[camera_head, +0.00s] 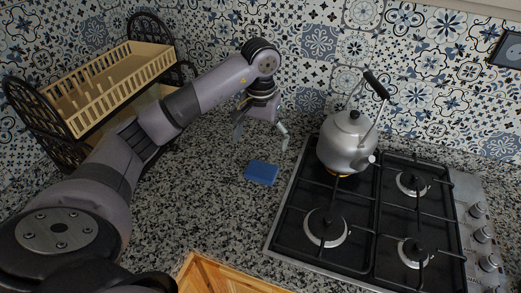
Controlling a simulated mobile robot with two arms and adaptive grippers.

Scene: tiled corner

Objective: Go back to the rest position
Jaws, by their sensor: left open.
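My left arm reaches in from the left over the counter. Its gripper (262,137) is open and empty, pointing down above the speckled counter, behind a blue block (262,172). The block lies flat on the counter, apart from the fingers, left of the stove. My right gripper is not in view.
A black gas stove (376,215) fills the right side, with a silver kettle (347,143) on its back left burner. A dish rack (121,86) with a beige tray stands at the back left. The patterned tile wall (318,42) closes the back. Speckled counter (203,200) is clear left of the blue block.

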